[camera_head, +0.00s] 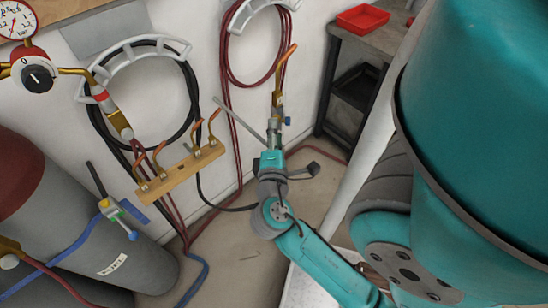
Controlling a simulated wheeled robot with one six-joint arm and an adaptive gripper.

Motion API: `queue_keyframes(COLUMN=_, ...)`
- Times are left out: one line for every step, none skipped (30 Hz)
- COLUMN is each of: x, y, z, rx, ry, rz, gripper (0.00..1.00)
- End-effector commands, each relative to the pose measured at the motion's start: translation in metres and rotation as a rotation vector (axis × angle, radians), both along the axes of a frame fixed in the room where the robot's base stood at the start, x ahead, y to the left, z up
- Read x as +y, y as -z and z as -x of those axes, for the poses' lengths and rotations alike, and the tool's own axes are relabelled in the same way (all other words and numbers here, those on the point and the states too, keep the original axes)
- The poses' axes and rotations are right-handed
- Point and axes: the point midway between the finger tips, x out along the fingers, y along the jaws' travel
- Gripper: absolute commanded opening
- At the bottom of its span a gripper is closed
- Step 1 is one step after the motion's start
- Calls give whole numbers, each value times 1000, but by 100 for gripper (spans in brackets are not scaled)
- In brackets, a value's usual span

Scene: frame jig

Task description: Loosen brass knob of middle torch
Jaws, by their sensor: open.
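A torch (278,98) with a copper tip and brass body stands upright just above my gripper in the picture. A small blue knob (287,121) shows on its right side; no brass knob can be told apart there. My gripper (274,137) is open and points up toward this torch's lower end. It overlaps that end, and I cannot tell whether they touch. Another torch (107,208) with a dark handle, green body and blue knob is at the lower left. A brass fitting with a red band (116,118) is at the upper left. Which torch is the middle one is unclear.
A wooden bar (182,170) holds several copper tips left of my gripper. Coiled hoses hang on white wall brackets (140,47). Grey cylinders (95,255) and a gauge (16,20) are at left. A dark shelf (375,42) with a red tray (362,18) stands behind.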

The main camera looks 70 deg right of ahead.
Motion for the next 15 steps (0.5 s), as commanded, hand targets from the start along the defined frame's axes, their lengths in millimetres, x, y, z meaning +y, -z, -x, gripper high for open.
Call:
queue_keyframes(x=6, y=0, z=0, rx=0, ry=-6, rz=-1, gripper=48)
queue_keyframes(x=9, y=0, z=1, rx=0, ry=-5, rz=-2, gripper=48)
queue_keyframes(x=13, y=0, z=1, rx=2, ry=-6, rz=-2, gripper=48)
queue_keyframes(x=15, y=1, z=2, rx=2, ry=-6, rz=-2, gripper=48)
queue_keyframes(x=18, y=1, z=3, rx=3, ry=-5, rz=-2, gripper=48)
queue_keyframes(x=21, y=0, z=4, rx=2, ry=-6, rz=-2, gripper=48)
queue_keyframes(x=24, y=0, z=5, rx=1, ry=-5, rz=-2, gripper=48)
queue_keyframes(x=27, y=1, z=5, rx=0, ry=-6, rz=-1, gripper=48)
queue_keyframes(x=30, y=1, z=7, rx=1, ry=-5, rz=-1, gripper=48)
queue_keyframes(x=33, y=0, z=7, rx=1, ry=-5, rz=0, gripper=48)
queue_keyframes(x=35, y=1, z=8, rx=1, ry=-5, rz=-1, gripper=48)
queue_keyframes(x=38, y=1, z=8, rx=1, ry=-5, rz=-2, gripper=48)
queue_keyframes(x=40, y=1, z=8, rx=1, ry=-5, rz=-2, gripper=48)
queue_keyframes(x=43, y=1, z=9, rx=0, ry=-5, rz=-2, gripper=48)
queue_keyframes(x=46, y=1, z=10, rx=1, ry=-5, rz=-2, gripper=48)
